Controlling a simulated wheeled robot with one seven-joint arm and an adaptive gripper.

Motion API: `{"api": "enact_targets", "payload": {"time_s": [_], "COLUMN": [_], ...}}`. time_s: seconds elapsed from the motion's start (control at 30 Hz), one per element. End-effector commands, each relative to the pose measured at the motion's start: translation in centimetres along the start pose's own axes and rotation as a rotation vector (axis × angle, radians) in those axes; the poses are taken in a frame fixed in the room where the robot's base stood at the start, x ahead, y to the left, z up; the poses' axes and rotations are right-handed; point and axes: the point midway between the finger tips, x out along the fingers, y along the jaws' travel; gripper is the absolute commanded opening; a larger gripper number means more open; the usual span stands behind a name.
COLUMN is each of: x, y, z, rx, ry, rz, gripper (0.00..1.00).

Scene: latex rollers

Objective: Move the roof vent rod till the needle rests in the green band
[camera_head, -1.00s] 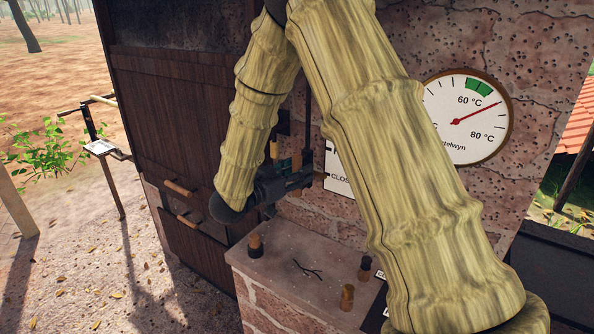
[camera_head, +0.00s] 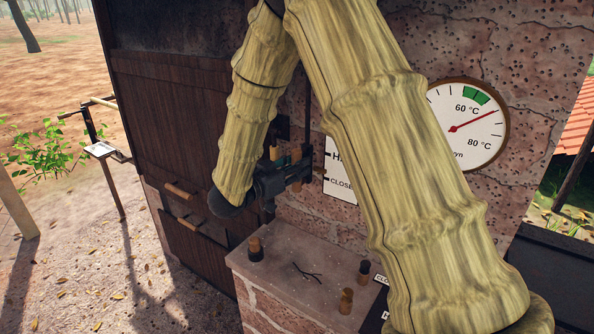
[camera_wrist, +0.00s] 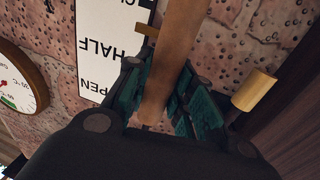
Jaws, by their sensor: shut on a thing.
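The gauge (camera_head: 473,148) on the stone wall has a white face, a green band (camera_head: 476,95) near its top and a red needle (camera_head: 478,121). The needle points right and slightly up, clockwise past the band and clear of it. My gripper (camera_head: 298,172) is at the wall, left of the gauge. In the wrist view my gripper (camera_wrist: 160,88) is shut on the wooden vent rod (camera_wrist: 182,45), which runs between the green-padded fingers. A small brass pointer (camera_wrist: 147,30) is beside the OPEN, HALF, CLOSED plate (camera_wrist: 112,45), between HALF and CLOSED.
A wooden peg (camera_wrist: 254,90) is close to my fingers. Below my gripper, a stone ledge (camera_head: 283,263) carries several short wooden knobs. A dark wooden door (camera_head: 175,120) with handles is at left. My arm hides part of the plate and wall.

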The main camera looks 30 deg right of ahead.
Motion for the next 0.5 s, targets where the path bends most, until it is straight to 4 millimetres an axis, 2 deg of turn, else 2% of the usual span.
{"api": "enact_targets", "payload": {"time_s": [0.03, 0.17, 0.5], "x": [0.0, 0.0, 0.0], "y": [-0.1, 0.0, 0.0], "z": [-1.6, -3.0, -3.2], "rx": [0.002, 0.002, 0.001], "ry": [0.001, 0.001, 0.001], "rz": [-0.001, -0.001, -0.001], "gripper": [0.0, 0.0, 0.0]}}
